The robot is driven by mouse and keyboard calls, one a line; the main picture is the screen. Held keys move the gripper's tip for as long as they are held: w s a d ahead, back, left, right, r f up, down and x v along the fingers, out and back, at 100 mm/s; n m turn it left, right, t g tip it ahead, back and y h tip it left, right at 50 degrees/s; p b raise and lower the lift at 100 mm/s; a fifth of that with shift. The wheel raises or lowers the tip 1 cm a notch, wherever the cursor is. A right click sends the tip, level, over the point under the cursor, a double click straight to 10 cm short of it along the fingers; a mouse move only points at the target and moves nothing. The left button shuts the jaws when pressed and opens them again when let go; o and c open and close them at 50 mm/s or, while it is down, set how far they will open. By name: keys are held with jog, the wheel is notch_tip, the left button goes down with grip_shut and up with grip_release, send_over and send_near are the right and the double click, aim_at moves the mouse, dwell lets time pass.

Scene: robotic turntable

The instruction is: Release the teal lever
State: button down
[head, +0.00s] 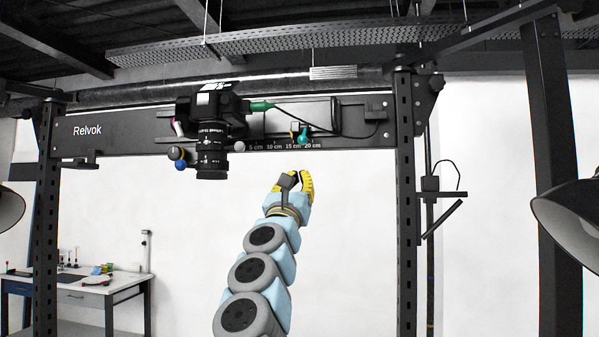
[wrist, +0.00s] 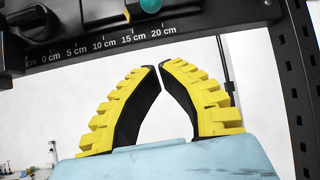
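The teal lever (head: 303,135) shows as a small rounded knob on the dark beam, just above the right end of the printed centimetre scale. In the wrist view only its lower part (wrist: 150,5) shows, cut off by the top edge. My gripper (head: 296,174) is below the lever, apart from it. In the wrist view its yellow-and-black fingers (wrist: 158,67) bow inward and their tips almost meet, with nothing between them.
A black camera with a lens (head: 211,145) hangs from the beam left of the lever. A blue knob (head: 181,165) and a green connector (head: 261,105) are nearby. A dark post (head: 405,200) stands to the right. The space below the beam around my gripper is clear.

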aim_at(309, 148)
jog(key=p+x, duration=0.7)
jog(key=p, duration=0.8)
jog(key=shift+w+r+p, duration=0.15)
jog(key=shift+r+p, duration=0.2)
jog(key=shift+p, duration=0.05)
jog(key=shift+w+d+r+p, duration=0.1)
jog(key=shift+w+r+p, duration=0.15)
jog(key=shift+p, duration=1)
jog(key=p, duration=0.2)
jog(key=shift+w+d+r+p, duration=0.1)
jog(key=shift+w+p, duration=0.15)
jog(key=shift+p, duration=0.05)
jog(key=p, duration=0.4)
jog(key=shift+w+r+p, duration=0.3)
jog(key=shift+w, duration=0.05)
